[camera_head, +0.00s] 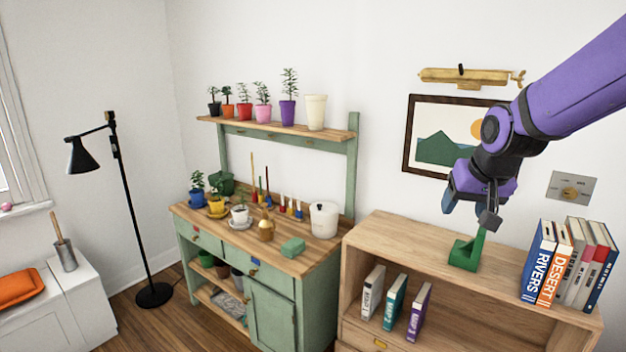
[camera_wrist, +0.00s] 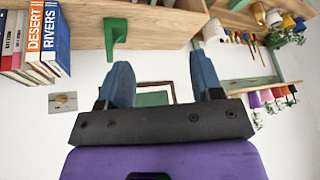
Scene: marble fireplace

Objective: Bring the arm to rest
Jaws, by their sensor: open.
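My purple arm reaches in from the right in the head view. My gripper (camera_head: 470,207) hangs above the wooden bookcase top, close to a green bookend (camera_head: 467,250) standing there. In the wrist view my gripper (camera_wrist: 165,82) shows two blue fingers spread wide with nothing between them. The green bookend (camera_wrist: 115,35) appears beyond the left finger, apart from it.
Upright books (camera_head: 570,262) stand on the right of the bookcase (camera_head: 400,235), with several more on its shelf. A framed picture (camera_head: 435,130) hangs behind my gripper. A green potting bench (camera_head: 290,265) with pots stands left. A black floor lamp (camera_head: 125,190) stands farther left.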

